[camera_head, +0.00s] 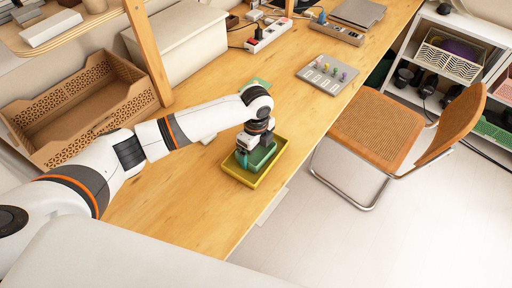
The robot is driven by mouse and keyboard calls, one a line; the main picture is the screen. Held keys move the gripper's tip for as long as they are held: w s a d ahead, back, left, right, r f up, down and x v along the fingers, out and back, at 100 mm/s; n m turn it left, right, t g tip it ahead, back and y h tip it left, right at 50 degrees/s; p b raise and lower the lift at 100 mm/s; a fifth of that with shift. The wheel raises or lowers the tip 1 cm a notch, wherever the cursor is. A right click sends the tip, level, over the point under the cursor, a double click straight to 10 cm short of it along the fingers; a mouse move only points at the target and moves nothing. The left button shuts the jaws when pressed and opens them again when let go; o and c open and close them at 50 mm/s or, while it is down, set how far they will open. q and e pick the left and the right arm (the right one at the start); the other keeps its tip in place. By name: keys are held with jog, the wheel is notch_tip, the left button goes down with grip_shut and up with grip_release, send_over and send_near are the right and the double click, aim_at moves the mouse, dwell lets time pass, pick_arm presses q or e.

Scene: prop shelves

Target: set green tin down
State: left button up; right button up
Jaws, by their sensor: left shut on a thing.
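My left gripper (249,152) reaches down over a yellow tray (247,184) near the front edge of the wooden table. It is shut on the green tin (263,157), a dark green box shape within the outline of the tray. The gripper and wrist cover part of the tin. I cannot tell whether the tin's underside touches the tray floor. My right gripper is out of view.
A grey board with coloured knobs (328,74) and a power strip (268,36) lie farther back on the table (190,195). A brown crate (85,105) and a wooden post (148,50) stand to the left. A cane chair (375,117) stands beside the table's edge.

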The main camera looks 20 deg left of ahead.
aim_at(256, 155)
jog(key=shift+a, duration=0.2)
pick_arm(q)
jog(key=o, duration=0.7)
jog(key=shift+f, duration=0.1)
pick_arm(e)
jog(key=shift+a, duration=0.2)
pick_arm(q)
notch_tip(256, 155, up, 12)
jog(key=shift+r, duration=0.2)
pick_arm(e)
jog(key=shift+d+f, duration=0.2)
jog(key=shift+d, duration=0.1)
